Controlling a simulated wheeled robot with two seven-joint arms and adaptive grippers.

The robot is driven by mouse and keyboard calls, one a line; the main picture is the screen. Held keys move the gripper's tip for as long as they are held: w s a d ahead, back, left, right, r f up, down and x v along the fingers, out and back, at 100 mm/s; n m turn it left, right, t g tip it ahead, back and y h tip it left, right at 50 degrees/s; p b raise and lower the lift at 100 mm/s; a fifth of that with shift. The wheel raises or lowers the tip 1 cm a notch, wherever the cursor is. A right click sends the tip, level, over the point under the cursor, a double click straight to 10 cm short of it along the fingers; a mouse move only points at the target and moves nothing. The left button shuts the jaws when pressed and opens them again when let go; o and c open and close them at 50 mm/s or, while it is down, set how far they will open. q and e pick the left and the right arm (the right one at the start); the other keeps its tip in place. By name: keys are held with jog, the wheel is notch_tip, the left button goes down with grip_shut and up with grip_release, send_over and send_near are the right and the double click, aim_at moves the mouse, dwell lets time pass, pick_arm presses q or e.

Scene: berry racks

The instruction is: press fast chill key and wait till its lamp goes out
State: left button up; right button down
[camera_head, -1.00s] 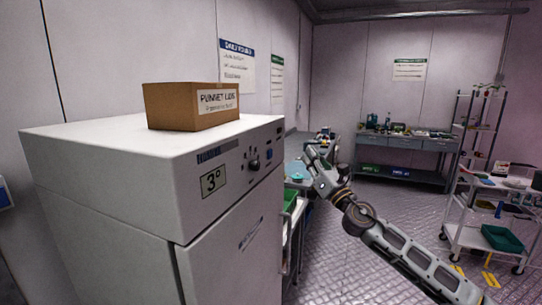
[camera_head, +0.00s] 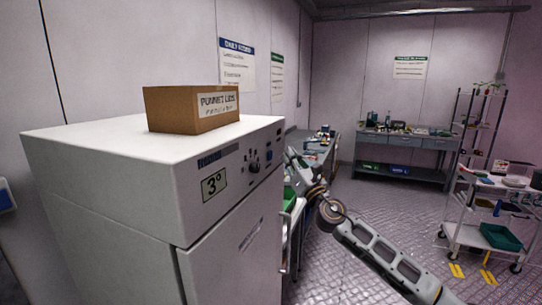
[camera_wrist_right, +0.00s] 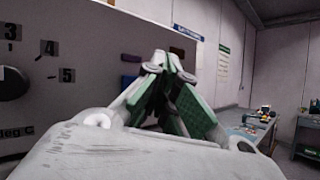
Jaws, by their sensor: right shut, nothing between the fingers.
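The white chiller cabinet (camera_head: 100,190) fills the left of the head view, with a "3°" display (camera_head: 214,184) and a dial (camera_head: 254,167) on its upper panel. Contact cannot be told. My left gripper is not in view.
A cardboard box (camera_head: 190,108) sits on the cabinet. A bench (camera_head: 318,146) stands beyond my right gripper, and another bench (camera_head: 405,143) is at the back wall. A trolley (camera_head: 470,237) and rack stand right. The floor (camera_head: 385,215) between is clear.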

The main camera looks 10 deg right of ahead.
jog(key=shift+w+a, duration=0.6)
jog(key=shift+a, duration=0.3)
jog(key=shift+w+a, duration=0.45)
jog(key=shift+a, duration=0.3)
dwell(2.5)
jog(key=shift+d, duration=0.15)
jog(key=shift+s+d, duration=0.45)
jog(key=shift+d, duration=0.1)
dwell(0.4)
jog(key=s+d, duration=0.2)
jog(key=d, duration=0.2)
jog(key=shift+s+d, duration=0.1)
jog(key=shift+s, duration=0.3)
dwell(1.0)
